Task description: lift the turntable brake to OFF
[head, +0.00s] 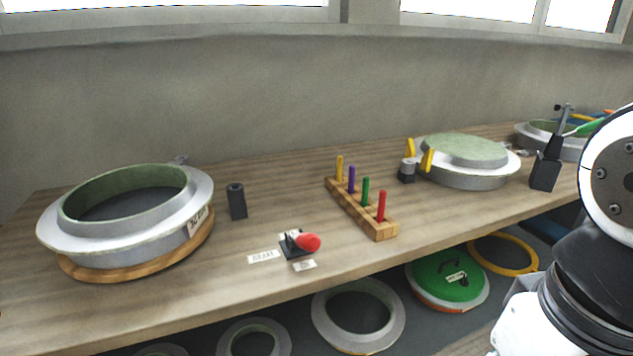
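The turntable brake (309,242) is a small lever with a red knob on a dark base, near the front edge of the bench. The knob points toward the front right and looks low. A white label (263,256) beside its left side seems to read BRAKE. A smaller label (305,265) lies in front of the base; its text is too small to read. To the left, a grey ring mould with a green inner wall (125,205) sits on a round wooden turntable (140,268). My gripper is not in view; only part of my white arm shows at the right.
A wooden rack (385,232) with several coloured pegs stands right of the brake. A round mould (467,160) and a black stand (547,168) are farther right. Moulds lie on a shelf below. Bench around the brake is mostly clear.

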